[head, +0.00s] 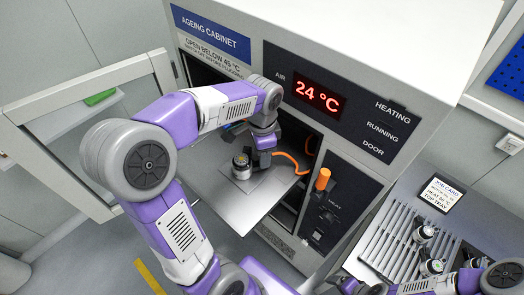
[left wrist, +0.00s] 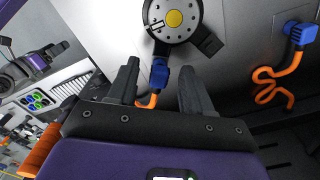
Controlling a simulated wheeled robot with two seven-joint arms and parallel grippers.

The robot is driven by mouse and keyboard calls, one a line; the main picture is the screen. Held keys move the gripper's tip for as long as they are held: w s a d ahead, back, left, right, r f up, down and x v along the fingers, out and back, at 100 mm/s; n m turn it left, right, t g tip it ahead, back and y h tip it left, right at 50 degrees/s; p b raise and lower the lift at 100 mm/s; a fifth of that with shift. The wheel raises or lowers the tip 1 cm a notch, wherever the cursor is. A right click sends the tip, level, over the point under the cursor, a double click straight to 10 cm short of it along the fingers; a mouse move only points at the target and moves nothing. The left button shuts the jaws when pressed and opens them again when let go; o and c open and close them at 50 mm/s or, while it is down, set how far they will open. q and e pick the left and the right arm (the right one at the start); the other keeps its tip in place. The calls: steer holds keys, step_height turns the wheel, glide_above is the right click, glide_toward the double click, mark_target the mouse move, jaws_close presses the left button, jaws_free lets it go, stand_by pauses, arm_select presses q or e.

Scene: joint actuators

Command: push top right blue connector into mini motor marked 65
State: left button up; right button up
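The mini motor (head: 241,166), a round silver and black body, stands on the metal shelf of the open cabinet. The left wrist view shows its top with a yellow centre (left wrist: 174,19); I cannot read its marking. A blue connector (left wrist: 159,76) on an orange cable is between my left gripper's fingers, at the motor's near edge. I cannot tell if it is seated. My left gripper (left wrist: 159,70) is open, with visible gaps beside the connector. Another blue connector (left wrist: 301,33) with an orange cable is at the right. My right gripper (head: 352,286) is partly visible at the bottom.
The ageing cabinet (head: 340,60) reads 24 °C. Its door (head: 60,105) stands open at left. The metal shelf (head: 228,205) sticks out, with bare room in front of the motor. A slatted rack (head: 392,245) with motors stands right.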

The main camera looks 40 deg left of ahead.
arm_select(q)
step_height(320, 180, up, 8)
steer(key=shift+f+p, duration=0.2)
steer(key=shift+p, duration=0.2)
stand_by(0.3)
